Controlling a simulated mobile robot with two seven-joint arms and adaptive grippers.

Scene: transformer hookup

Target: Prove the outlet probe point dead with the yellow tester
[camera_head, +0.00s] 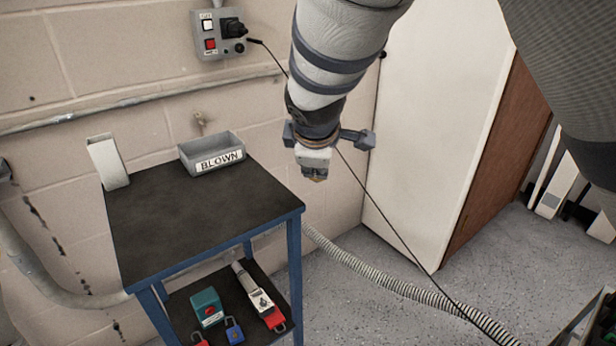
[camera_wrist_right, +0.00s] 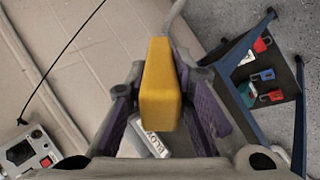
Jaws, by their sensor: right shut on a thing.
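The yellow tester (camera_wrist_right: 160,85) is held between the purple finger pads of my right gripper (camera_wrist_right: 163,120), with a grey lead rising from its far end. In the head view my right gripper (camera_head: 317,172) hangs in the air right of the table, below and to the right of the outlet box. Little of the tester shows there. The grey outlet box (camera_head: 220,33) is on the wall at the top, with a white button, a red button and a black plug. It also shows in the wrist view (camera_wrist_right: 45,160), apart from the tester. I cannot make out the probe point clearly.
A blue-framed table (camera_head: 190,225) has a grey BLOWN tray (camera_head: 212,155) and a pale upright holder (camera_head: 108,163). Its lower shelf holds padlocks and a teal box (camera_head: 207,308). A black cable (camera_head: 385,220) runs from the plug past my right gripper. A ribbed hose (camera_head: 390,283) crosses the floor.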

